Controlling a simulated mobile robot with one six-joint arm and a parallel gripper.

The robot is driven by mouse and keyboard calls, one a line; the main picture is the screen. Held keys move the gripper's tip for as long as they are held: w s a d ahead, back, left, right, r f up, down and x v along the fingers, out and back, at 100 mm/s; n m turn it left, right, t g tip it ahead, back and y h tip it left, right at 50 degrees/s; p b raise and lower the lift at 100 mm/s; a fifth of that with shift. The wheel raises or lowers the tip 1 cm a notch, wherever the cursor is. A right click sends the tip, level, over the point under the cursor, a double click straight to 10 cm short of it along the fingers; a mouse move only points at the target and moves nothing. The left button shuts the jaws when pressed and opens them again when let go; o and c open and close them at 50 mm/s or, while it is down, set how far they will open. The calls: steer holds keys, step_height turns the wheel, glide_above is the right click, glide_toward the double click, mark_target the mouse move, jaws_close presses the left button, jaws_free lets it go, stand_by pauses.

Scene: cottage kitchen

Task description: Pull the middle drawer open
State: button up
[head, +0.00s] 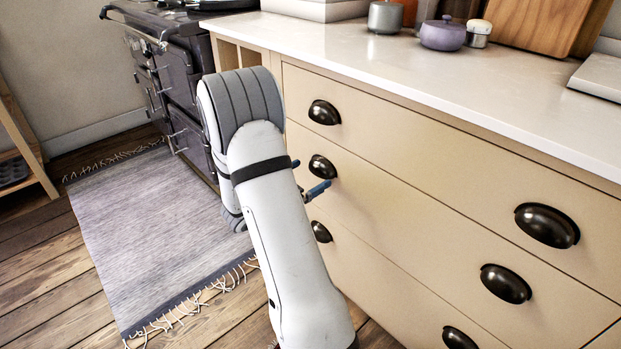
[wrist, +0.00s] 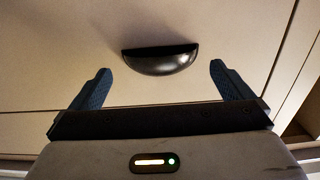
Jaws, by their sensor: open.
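The middle drawer (head: 400,227) is a cream front in a cream cabinet and looks flush with its neighbours. It has two dark cup handles, a left one (head: 322,167) and a right one (head: 506,283). My gripper (head: 312,174) is close to the left handle; its body is largely hidden behind my arm. In the wrist view, my open gripper (wrist: 160,67) has one blue finger on each side of a dark cup handle (wrist: 162,62). The handle lies ahead between the fingertips, with gaps on both sides. I see no contact.
The top drawer (head: 430,155) and the bottom drawer (head: 375,275) have similar handles. A pale worktop (head: 400,70) overhangs them, with a purple pot (head: 442,35) on it. A dark stove (head: 172,75) stands left. A fringed grey rug (head: 150,225) covers part of the wooden floor.

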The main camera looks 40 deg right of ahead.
steer(key=shift+d, duration=0.9)
steer(key=shift+c, duration=0.4)
